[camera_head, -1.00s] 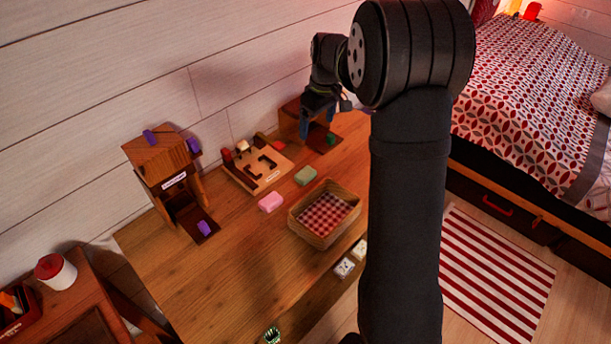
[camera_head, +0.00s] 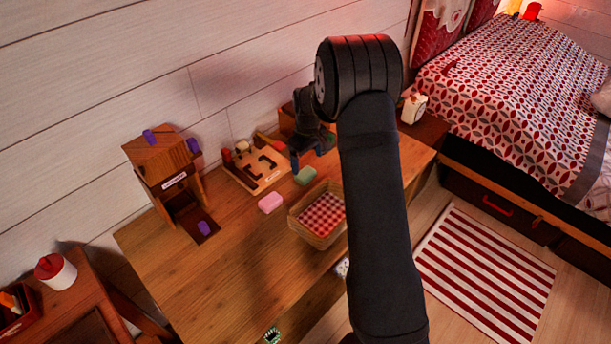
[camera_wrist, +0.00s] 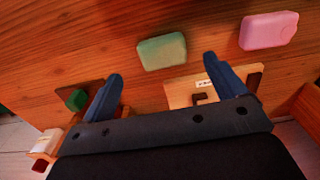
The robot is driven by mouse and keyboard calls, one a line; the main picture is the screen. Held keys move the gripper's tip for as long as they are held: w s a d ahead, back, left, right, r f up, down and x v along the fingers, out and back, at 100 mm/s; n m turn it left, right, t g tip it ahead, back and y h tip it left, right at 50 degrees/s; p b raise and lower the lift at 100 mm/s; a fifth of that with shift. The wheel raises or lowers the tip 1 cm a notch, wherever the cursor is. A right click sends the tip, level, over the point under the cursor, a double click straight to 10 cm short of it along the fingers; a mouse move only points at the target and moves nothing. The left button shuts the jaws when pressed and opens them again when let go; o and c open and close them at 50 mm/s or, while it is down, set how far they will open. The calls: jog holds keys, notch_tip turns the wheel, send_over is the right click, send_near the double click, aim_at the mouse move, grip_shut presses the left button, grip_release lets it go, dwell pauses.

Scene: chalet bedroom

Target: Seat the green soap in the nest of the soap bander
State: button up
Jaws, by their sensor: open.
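The green soap (camera_head: 306,175) lies flat on the wooden table, between the pink soap and my gripper. In the wrist view the green soap (camera_wrist: 162,51) shows just beyond the fingertips, near the gap between them. The soap bander appears to be the pale wooden board (camera_head: 240,178) with dark brackets, left of the green soap; its labelled edge (camera_wrist: 182,88) is partly behind my gripper in the wrist view. No soap shows between the visible brackets. My gripper (camera_head: 304,160) is open and empty above the table near the green soap; its blue fingers (camera_wrist: 162,68) are apart.
A pink soap (camera_head: 271,203) lies left of the green one. A wicker basket (camera_head: 309,236) with checked lining stands in front. A wooden tower (camera_head: 155,165) with purple pieces stands left. A wooden box (camera_head: 287,118) stands behind my gripper.

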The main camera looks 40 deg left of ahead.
aim_at(307, 173)
jog(key=shift+s+f, duration=0.1)
jog(key=shift+f, duration=2.6)
jog(key=c, duration=1.1)
jog(key=shift+r, duration=0.1)
